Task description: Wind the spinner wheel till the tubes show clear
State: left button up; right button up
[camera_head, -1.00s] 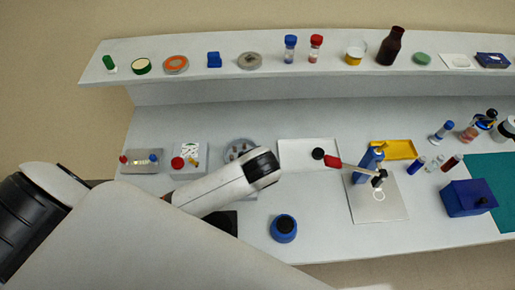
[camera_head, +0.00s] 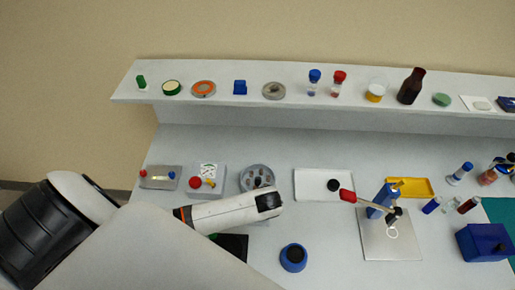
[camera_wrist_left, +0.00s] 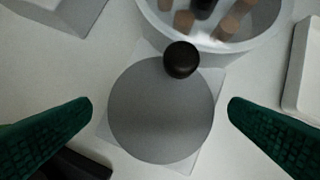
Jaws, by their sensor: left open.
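The spinner wheel is a flat grey disc (camera_wrist_left: 160,115) with a black knob (camera_wrist_left: 181,59) at its top edge in the left wrist view. Its round white bowl (camera_wrist_left: 215,42) lies just beyond, holding several brownish tubes (camera_wrist_left: 228,24). In the head view the bowl (camera_head: 246,186) is just behind my left arm's end, and the disc is hidden under the arm. My left gripper (camera_wrist_left: 161,106) is open, its green fingers on either side of the disc, with nothing between the tips held. My right gripper is not in view.
Left of the bowl sit a box with a red button (camera_head: 195,183) and a grey panel (camera_head: 160,177). To the right are a white tray (camera_head: 310,184) and a blue round pot (camera_head: 293,257). A dark pad (camera_head: 235,246) lies in front of the arm.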

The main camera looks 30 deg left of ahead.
pick_arm(q)
jog(key=shift+w, duration=0.1)
jog(key=shift+c, duration=0.6)
jog(key=c, duration=0.9)
jog(key=shift+o, duration=0.2)
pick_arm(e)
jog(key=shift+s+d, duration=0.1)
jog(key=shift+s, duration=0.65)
pick_arm(q)
jog(key=shift+m, duration=0.3)
jog(key=shift+a+f+m+h, duration=0.15)
jog(key=shift+m+h, duration=0.25)
jog(key=shift+m, duration=0.5)
jog(key=m, duration=0.2)
jog(key=m+t+h, duration=0.1)
jog(key=m, duration=0.1)
jog(key=shift+s+a+m, duration=0.15)
jog(key=shift+s+m, duration=0.05)
jog(key=shift+m, duration=0.1)
jog(key=m+h, duration=0.1)
jog(key=m, duration=0.2)
jog(key=shift+a+t+h, duration=0.2)
jog(key=shift+t+h, duration=0.2)
jog(key=shift+a+m+h, duration=0.15)
jog(key=shift+m+h, duration=0.55)
jog(key=shift+m, duration=1.2)
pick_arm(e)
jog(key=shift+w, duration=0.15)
